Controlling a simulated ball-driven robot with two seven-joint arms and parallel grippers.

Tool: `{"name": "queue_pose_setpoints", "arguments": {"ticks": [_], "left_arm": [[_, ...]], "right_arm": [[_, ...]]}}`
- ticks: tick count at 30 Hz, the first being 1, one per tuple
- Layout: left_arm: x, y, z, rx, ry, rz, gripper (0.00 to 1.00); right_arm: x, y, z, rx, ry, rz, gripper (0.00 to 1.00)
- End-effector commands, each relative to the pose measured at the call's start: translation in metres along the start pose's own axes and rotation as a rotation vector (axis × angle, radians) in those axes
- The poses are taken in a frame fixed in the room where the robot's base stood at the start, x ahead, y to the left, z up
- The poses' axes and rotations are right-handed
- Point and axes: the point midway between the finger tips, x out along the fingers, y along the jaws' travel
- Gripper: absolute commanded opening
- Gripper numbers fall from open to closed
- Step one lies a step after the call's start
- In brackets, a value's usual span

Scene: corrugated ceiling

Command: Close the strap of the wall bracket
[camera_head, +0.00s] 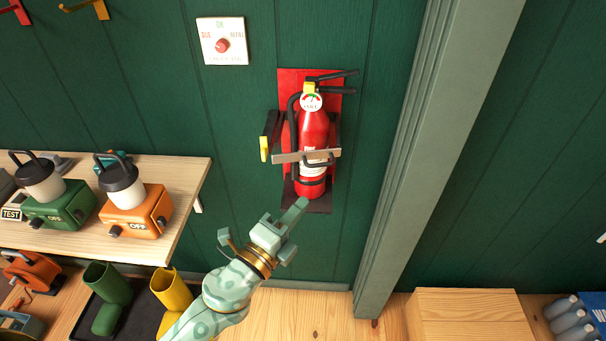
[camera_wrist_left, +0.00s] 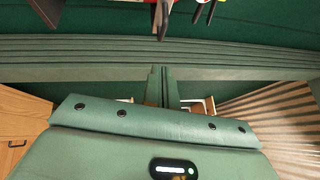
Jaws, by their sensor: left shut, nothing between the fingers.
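The wall bracket is a red back plate (camera_head: 289,82) on the green wall, with a red fire extinguisher (camera_head: 313,130) standing upright in it. A grey-brown strap (camera_head: 289,157) with a dark handle (camera_head: 319,162) crosses the extinguisher's front. A black arm with a yellow end (camera_head: 264,149) sticks out left of the bracket, apart from the strap's left end in this view. My right gripper is out of view.
A wooden shelf (camera_head: 180,170) at left carries a green and an orange machine (camera_head: 137,212). Boots (camera_head: 113,290) stand below it. A grey-green post (camera_head: 420,140) rises right of the bracket. A wall switch plate (camera_head: 222,41) is up left. The wall around the bracket is mostly clear.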

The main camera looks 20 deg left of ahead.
Motion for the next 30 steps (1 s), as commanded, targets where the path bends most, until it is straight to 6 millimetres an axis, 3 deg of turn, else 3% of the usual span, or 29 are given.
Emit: {"name": "queue_pose_setpoints", "arguments": {"ticks": [5,12,26,30], "left_arm": [[0.039,-0.004,0.0,0.001,0.0,-0.003,0.0],[0.06,0.0,0.023,0.001,0.0,0.0,0.0],[0.065,0.002,0.029,-0.002,0.001,0.002,0.0],[0.066,0.007,0.038,-0.006,0.072,-0.007,0.0]], "right_arm": [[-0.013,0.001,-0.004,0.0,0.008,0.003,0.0],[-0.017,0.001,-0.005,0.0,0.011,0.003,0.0],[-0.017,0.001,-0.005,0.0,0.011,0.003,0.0],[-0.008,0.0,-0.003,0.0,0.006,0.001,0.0]]}}
